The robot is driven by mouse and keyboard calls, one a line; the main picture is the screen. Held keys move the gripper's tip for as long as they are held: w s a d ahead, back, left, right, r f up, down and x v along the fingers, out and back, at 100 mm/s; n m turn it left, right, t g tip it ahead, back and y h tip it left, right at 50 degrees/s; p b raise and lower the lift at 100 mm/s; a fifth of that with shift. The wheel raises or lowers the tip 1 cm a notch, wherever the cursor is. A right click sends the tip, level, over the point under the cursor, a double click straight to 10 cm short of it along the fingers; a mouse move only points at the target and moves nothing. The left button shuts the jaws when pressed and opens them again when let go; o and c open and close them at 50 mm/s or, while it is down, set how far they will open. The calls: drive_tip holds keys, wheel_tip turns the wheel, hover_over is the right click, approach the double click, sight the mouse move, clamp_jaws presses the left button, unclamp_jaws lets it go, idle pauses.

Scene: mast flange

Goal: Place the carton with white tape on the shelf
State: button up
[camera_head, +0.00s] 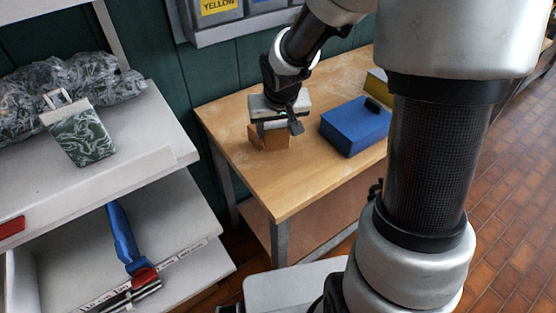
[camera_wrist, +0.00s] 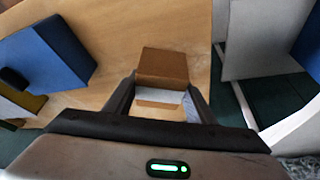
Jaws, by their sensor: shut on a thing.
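A small brown carton (camera_head: 274,140) is at the left part of the wooden table (camera_head: 290,190), beneath my gripper (camera_head: 280,124). In the wrist view the carton (camera_wrist: 163,65) is between the two fingers of my gripper (camera_wrist: 160,98), which is shut on it. A pale white band crosses its near part there, perhaps the tape. I cannot tell whether the carton touches the tabletop. The grey shelf unit stands at the left, with an upper board (camera_head: 120,170) and a lower board (camera_head: 190,235).
A blue box (camera_head: 355,126) lies right of the carton, with a yellow item (camera_head: 377,84) behind it. A green marbled container (camera_head: 80,137) and crumpled plastic (camera_head: 100,75) occupy the upper board's back. A blue-and-red tool (camera_head: 124,240) lies lower.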

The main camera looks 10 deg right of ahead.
wheel_tip(320, 180, down, 9)
drive_tip(key=shift+r+b, duration=0.2)
drive_tip(key=shift+b, duration=0.85)
drive_tip(key=shift+f+b, duration=0.25)
drive_tip(key=shift+b, duration=0.05)
drive_tip(key=o, duration=1.2)
drive_tip(key=shift+r, duration=0.1)
